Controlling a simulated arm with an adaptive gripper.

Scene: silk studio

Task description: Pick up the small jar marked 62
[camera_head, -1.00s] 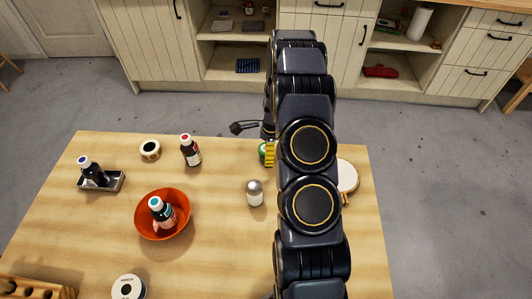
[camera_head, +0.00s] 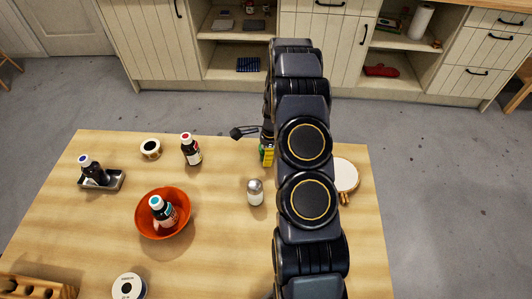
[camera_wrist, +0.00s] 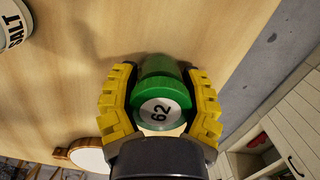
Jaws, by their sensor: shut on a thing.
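In the head view my gripper (camera_head: 267,152) shows only as a bit of yellow beside my arm. There the jar is mostly hidden by the gripper and arm. I cannot tell whether the jar touches the table.
A salt shaker (camera_head: 255,193) stands nearby on the table (camera_head: 225,160). A round white-topped piece (camera_head: 345,175) lies right of my arm. An orange bowl (camera_head: 150,227) holds a teal-capped bottle (camera_head: 163,210). A red-capped bottle (camera_head: 191,150) and a tape-like roll (camera_head: 150,149) stand farther back.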

